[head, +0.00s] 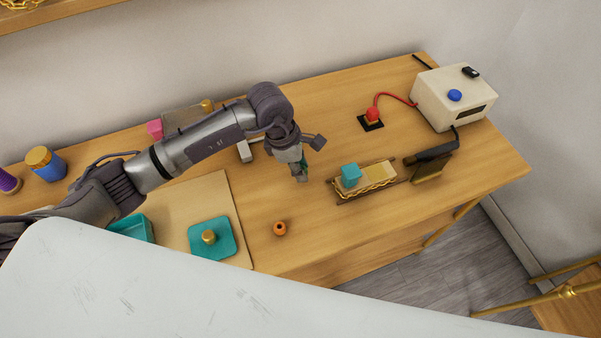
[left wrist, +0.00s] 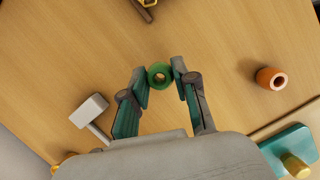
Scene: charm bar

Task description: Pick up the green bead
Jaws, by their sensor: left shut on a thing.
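The green bead (left wrist: 159,75), a ring with a hole through it, sits between the fingertips of my left gripper (left wrist: 161,77) in the left wrist view. The gripper is shut on it. In the head view my left gripper (head: 301,173) points down over the middle of the table, left of the wooden tray; the bead cannot be made out there. How far the bead is from the tabletop is hard to tell. My right gripper is not in view.
An orange bead (head: 280,228) lies on the table (head: 290,255), also in the left wrist view (left wrist: 271,78). A wooden tray (head: 340,201) holds a teal cube (head: 350,175) and a gold chain. A white mallet (left wrist: 89,110) lies nearby. A cream box (head: 440,105) stands at right.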

